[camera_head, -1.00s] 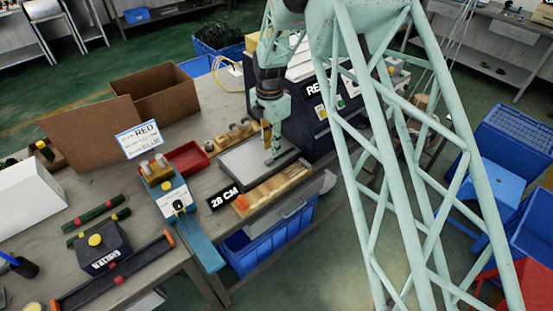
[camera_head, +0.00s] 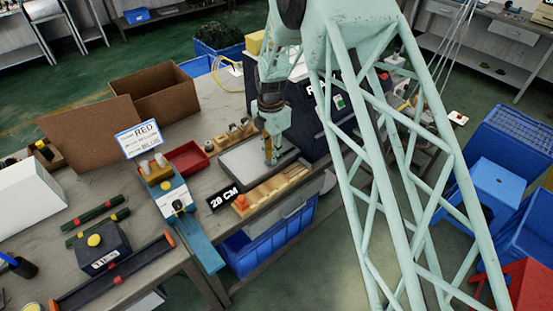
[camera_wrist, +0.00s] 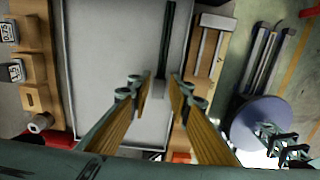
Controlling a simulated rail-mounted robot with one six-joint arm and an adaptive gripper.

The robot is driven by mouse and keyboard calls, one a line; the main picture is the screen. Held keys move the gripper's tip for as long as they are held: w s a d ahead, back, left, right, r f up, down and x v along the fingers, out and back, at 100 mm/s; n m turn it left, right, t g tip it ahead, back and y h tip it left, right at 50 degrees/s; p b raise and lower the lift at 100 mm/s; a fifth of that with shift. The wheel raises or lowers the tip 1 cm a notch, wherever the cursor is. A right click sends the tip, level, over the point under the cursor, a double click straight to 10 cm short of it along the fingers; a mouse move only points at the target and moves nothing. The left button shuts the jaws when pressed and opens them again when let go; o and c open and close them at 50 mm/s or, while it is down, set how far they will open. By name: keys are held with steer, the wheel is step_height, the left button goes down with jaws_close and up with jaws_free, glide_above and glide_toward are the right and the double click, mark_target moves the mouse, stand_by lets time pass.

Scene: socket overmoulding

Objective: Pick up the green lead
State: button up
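In the wrist view a dark green strip (camera_wrist: 168,40) runs from the top edge down between my fingers over a pale grey plate; it looks like the green lead. Its lower end is near a small pale piece between the fingertips. My gripper (camera_wrist: 158,88) is open, with one finger on each side of the strip and a gap to both. In the head view my gripper (camera_head: 272,158) points down over the grey plate (camera_head: 240,160) beside the dark machine. The lead cannot be made out there. Whether the fingertips touch the plate is unclear.
A wooden tray (camera_head: 268,197) lies in front of the plate, next to a "28 CM" sign (camera_head: 224,199). Small wooden blocks (camera_head: 232,133) stand behind it. The dark machine (camera_head: 312,125) rises close on the right. A red bin (camera_head: 187,157) and blue fixture (camera_head: 178,200) stand left.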

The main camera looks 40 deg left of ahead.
steer(key=shift+f, duration=0.35)
stand_by(0.3)
steer(key=c, duration=0.5)
